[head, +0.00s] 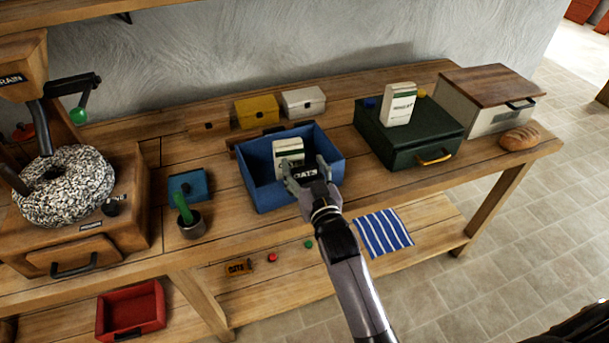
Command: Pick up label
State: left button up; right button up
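A black label reading "OATS" (306,173) shows in the head view at the front wall of the blue bin (263,197). My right gripper (307,170) is at this label, with its fingers on either side of it. I cannot tell whether the fingers grip the label or whether it sits on the bin. A small brown tag, also seeming to read "OATS" (238,267), lies lower down, below the bench top. A white packet (289,150) stands in the bin, partly hidden by the gripper. My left gripper is not in view.
A dark green box (385,145) with a white packet (399,104) on it, a bread loaf (519,138) and a lidded crate (493,118) stand right. A mill with a round stone (75,190) stands left. A striped cloth (383,232) lies lower down.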

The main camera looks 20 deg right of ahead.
jog(key=c, duration=0.7)
notch_tip(320, 180, up, 20)
jog(key=s+d+f, duration=0.2)
jog(key=s+f, duration=1.1)
jog(key=s, duration=0.1)
notch_tip(320, 180, up, 13)
send_over(305, 167)
jog(key=shift+w, duration=0.1)
